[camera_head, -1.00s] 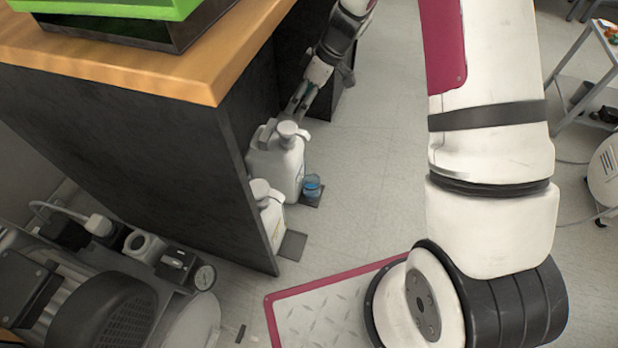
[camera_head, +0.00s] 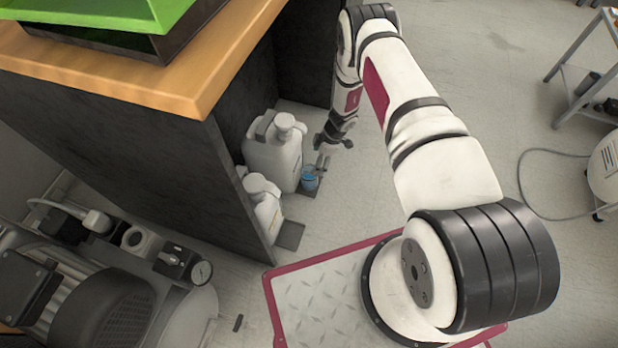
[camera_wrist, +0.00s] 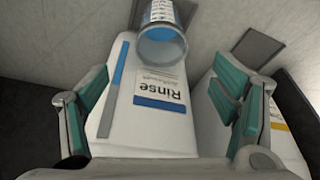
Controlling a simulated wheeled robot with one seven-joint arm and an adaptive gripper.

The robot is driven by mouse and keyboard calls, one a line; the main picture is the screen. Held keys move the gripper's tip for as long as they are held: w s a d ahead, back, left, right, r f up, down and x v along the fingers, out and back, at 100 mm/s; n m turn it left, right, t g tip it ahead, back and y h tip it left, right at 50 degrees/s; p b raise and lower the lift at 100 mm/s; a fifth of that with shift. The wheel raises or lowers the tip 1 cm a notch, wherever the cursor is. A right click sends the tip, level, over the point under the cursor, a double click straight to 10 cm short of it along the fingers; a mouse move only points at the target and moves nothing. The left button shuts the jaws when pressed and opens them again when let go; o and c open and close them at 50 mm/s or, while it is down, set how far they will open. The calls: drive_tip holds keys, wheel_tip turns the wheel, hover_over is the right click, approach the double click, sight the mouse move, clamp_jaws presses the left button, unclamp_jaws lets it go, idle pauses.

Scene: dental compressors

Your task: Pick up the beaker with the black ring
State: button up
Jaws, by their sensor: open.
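A small clear beaker with blue on it (camera_head: 309,182) stands on a dark square (camera_head: 312,191) on the floor, beside a large white jug. In the wrist view the beaker (camera_wrist: 163,34) shows at top centre, with its round rim toward the camera and white markings on its side. Nothing is held.
The white jug labelled Rinse (camera_wrist: 150,120) fills much of the wrist view; it also shows in the head view (camera_head: 272,155). A second white jug (camera_head: 265,208) stands nearer. A dark cabinet side (camera_head: 170,165) bounds the left. Open floor (camera_head: 345,200) lies right.

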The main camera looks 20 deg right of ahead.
drive_tip(key=b, duration=0.3)
approach(307, 176)
drive_tip(key=s+a, duration=0.1)
drive_tip(key=s+a+r, duration=0.1)
drive_tip(key=shift+s+r, duration=0.1)
drive_tip(key=shift+s, duration=0.2)
drive_tip(key=shift+b+x, duration=1.9)
drive_tip(key=shift+x, duration=0.9)
drive_tip(key=shift+a, duration=0.15)
drive_tip(key=shift+r, duration=0.1)
drive_tip(key=c, duration=1.3)
drive_tip(key=shift+c, duration=0.2)
